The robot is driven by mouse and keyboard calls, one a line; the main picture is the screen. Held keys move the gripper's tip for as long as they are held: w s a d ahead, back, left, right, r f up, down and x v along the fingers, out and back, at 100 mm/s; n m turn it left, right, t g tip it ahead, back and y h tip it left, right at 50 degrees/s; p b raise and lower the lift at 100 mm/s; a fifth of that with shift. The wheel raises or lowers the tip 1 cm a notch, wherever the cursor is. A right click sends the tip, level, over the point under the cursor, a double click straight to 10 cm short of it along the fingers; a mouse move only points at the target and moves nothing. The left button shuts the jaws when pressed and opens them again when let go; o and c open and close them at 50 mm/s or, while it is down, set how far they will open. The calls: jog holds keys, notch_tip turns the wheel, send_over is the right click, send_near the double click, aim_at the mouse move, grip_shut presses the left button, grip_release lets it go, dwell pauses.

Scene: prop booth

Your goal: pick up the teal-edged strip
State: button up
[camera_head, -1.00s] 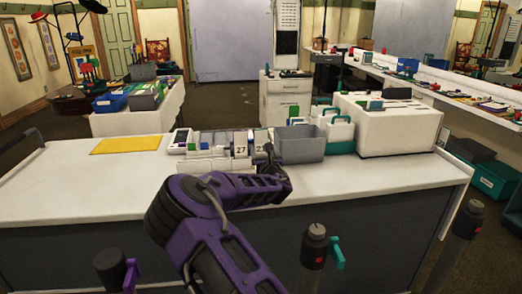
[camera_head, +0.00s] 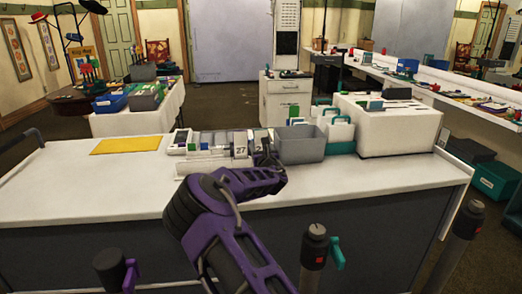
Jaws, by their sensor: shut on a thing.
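My gripper (camera_head: 264,156) is at the end of my purple arm, over the white counter (camera_head: 110,182), just left of the grey bin (camera_head: 303,146). It is small and dark, and my wrist partly hides it. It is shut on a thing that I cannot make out. I cannot pick out the teal-edged strip with certainty. A rack of small white cards and boxes (camera_head: 205,144) stands directly left of my gripper. A white card marked 27 (camera_head: 240,147) stands close beside it.
A yellow sheet (camera_head: 125,146) lies flat on the left of the counter. White carriers with teal bases (camera_head: 338,133) and a large white box (camera_head: 386,126) stand to the right. The counter's middle left and front right are clear. Posts (camera_head: 314,255) rise at the near side.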

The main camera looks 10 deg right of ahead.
jog(key=shift+r, duration=0.15)
notch_tip(320, 180, up, 10)
jog(key=shift+f+p, duration=0.1)
jog(key=shift+p, duration=0.5)
